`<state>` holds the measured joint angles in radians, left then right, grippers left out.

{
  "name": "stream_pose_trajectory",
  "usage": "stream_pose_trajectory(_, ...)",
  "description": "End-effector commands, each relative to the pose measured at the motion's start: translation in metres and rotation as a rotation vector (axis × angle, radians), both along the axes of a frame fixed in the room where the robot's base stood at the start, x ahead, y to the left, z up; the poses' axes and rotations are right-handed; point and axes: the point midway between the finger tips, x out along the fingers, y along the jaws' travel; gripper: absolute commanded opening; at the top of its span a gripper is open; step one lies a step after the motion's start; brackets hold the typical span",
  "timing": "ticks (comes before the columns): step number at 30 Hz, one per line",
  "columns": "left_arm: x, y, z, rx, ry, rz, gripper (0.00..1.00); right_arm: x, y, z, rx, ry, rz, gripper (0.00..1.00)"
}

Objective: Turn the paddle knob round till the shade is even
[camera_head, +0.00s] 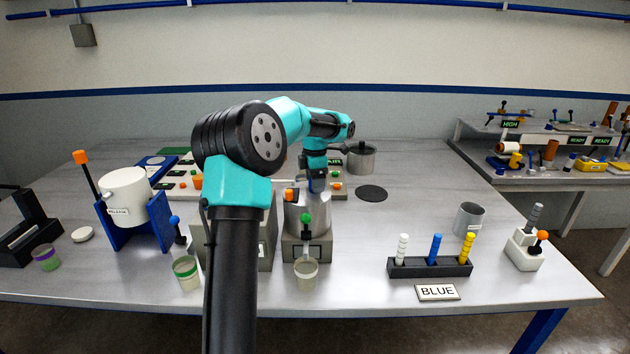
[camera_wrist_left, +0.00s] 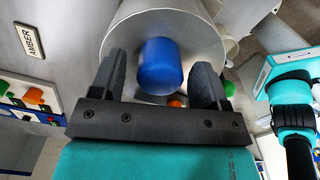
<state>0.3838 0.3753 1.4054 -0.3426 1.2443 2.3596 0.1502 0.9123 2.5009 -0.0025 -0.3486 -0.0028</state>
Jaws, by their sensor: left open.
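The metal bath pot (camera_head: 296,217) stands on a grey block base (camera_head: 320,246) at the middle front of the table. My left gripper (camera_head: 317,184) is over its top, pointing down. In the left wrist view a blue cylindrical knob (camera_wrist_left: 161,65) sits between the two fingers of my left gripper (camera_wrist_left: 168,78), with the round grey pot (camera_wrist_left: 170,22) around and beyond it. The fingers are apart, with a gap visible on either side of the knob. The resin's shade cannot be made out. My right gripper is not in view.
A green-topped lever (camera_head: 305,220) stands at the pot's front, above a small cup (camera_head: 306,273). A black rack (camera_head: 430,267) with white, blue and yellow pegs and a BLUE sign (camera_head: 437,292) lie right. A white drum on a blue stand (camera_head: 160,222) is left.

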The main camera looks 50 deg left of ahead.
Motion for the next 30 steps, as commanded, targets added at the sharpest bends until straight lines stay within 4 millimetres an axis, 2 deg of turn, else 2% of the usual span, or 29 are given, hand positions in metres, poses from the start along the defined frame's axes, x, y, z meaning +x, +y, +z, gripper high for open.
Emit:
stream_pose_trajectory(2, 0.0, 0.0, 0.0002, 0.0, 0.0, 0.0, 0.69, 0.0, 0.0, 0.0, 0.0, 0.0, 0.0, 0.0)
stream_pose_trajectory(18, 0.0001, 0.0, 0.0007, 0.0, -0.001, 0.0, 0.19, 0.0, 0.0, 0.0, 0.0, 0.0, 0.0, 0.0)
stream_pose_trajectory(30, 0.0001, 0.0, 0.0009, 0.0, -0.001, -0.057, 0.2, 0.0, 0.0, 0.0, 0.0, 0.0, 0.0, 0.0)
